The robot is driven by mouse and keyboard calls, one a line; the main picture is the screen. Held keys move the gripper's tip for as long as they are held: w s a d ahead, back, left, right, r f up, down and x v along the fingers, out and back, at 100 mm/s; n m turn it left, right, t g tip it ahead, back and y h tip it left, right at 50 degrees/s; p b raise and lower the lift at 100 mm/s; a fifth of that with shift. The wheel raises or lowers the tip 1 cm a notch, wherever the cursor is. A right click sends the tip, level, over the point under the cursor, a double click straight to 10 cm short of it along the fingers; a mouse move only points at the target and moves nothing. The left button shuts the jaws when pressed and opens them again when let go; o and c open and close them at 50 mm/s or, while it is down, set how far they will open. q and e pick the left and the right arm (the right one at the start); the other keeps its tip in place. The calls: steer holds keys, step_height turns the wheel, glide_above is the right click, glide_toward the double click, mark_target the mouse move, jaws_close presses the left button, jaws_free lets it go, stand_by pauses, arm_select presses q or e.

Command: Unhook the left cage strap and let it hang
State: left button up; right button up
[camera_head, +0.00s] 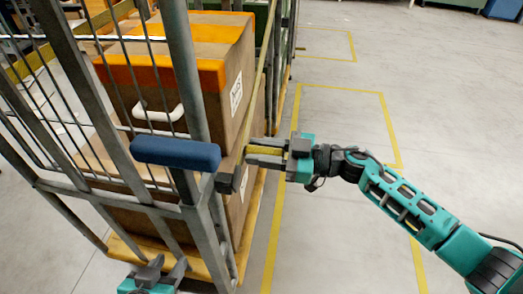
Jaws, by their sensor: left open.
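A grey metal roll cage (182,90) stands at the left, holding stacked brown cartons (222,100) with orange tape. A thin olive-yellow strap (266,62) runs down the cage's open right side to a dark block (230,177) near the front post. My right gripper (250,152) is at the strap's lower end, just above and right of that block. Yellow shows between its fingers; I cannot tell whether it grips the strap. My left gripper (163,275) is open and empty at the bottom edge, below the cage's front rail.
A blue padded bar (176,152) is on the cage's front, and a white handle (158,113) shows behind it. Another cage with green contents (264,25) stands behind. The grey floor (440,110) on the right is clear, with yellow lines (388,125) marked on it.

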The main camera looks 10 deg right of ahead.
jaws_close()
steer(key=shift+f, duration=0.1)
steer(key=shift+w+f+b, duration=0.15)
steer(key=shift+f+b, duration=0.25)
steer(key=shift+b, duration=0.1)
steer(key=w+d+f+n+b, duration=0.1)
steer(key=w+f+b, duration=0.2)
steer(key=f+b, duration=0.5)
steer(key=shift+w+d, duration=0.2)
steer(key=shift+w, duration=0.2)
